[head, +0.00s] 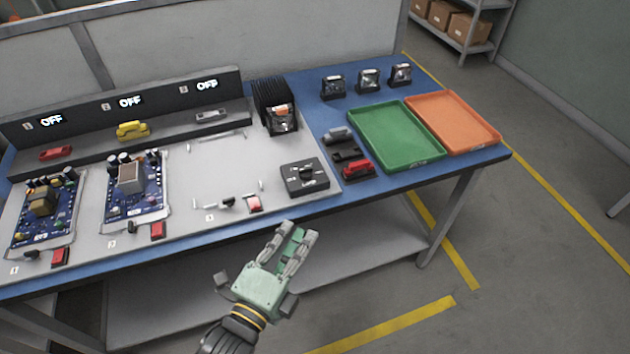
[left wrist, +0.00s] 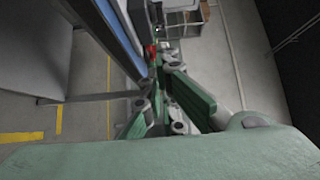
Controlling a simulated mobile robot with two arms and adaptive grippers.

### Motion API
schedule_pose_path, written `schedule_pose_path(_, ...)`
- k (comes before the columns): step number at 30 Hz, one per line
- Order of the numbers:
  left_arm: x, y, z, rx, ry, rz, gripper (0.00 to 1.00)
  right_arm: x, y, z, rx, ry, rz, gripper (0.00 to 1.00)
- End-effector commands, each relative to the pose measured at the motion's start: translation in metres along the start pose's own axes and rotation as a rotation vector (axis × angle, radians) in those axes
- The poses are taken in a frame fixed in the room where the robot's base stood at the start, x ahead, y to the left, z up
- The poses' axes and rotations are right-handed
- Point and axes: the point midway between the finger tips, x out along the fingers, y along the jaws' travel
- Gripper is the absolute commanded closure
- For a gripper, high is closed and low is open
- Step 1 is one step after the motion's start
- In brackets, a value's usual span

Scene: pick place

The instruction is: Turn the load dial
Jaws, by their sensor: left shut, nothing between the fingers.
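The load dial (head: 306,174) is a black knob on a dark square box with white marks, at the right front of the grey panel on the blue table. My left gripper (head: 297,232) is in front of the table's front edge, below the dial in the head view and apart from it. Its fingers are shut with nothing between them. In the left wrist view the green and grey fingers (left wrist: 168,85) point away along the table edge; the dial cannot be made out there. My right gripper is in neither view.
A black finned block (head: 272,108) stands behind the dial. A green tray (head: 397,165) and an orange tray (head: 487,143) lie to the right. Three displays (head: 130,102) read OFF.

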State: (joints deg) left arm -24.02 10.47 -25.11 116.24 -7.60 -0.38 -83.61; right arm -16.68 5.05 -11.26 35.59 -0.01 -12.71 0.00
Motion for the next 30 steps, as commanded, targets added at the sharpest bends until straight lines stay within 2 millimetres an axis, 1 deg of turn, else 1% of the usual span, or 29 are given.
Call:
schedule_pose_path(1,0.003,-0.003,0.0,0.004,0.0,-0.006,1.0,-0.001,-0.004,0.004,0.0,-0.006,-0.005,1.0)
schedule_pose_path(5,0.02,-0.005,0.0,0.005,0.0,-0.009,1.0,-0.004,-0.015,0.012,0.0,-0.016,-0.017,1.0)
schedule_pose_path(9,0.049,-0.005,0.0,0.004,0.0,-0.008,1.0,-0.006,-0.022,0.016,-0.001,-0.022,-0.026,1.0)
schedule_pose_path(15,0.092,-0.005,0.0,0.002,0.0,-0.006,1.0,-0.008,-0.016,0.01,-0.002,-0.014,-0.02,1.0)
schedule_pose_path(17,0.104,-0.005,0.0,0.001,0.0,-0.006,1.0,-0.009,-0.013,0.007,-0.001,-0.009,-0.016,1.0)
schedule_pose_path(18,0.107,-0.004,0.007,0.006,0.0,-0.004,1.0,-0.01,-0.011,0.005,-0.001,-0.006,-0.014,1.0)
schedule_pose_path(21,0.117,-0.004,0.017,0.005,0.001,-0.004,1.0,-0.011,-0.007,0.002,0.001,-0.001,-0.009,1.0)
schedule_pose_path(25,0.124,-0.003,0.025,0.003,0.001,-0.004,1.0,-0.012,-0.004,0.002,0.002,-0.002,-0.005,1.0)
schedule_pose_path(30,0.127,-0.003,0.028,0.003,0.001,-0.004,1.0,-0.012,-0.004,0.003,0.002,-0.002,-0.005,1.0)
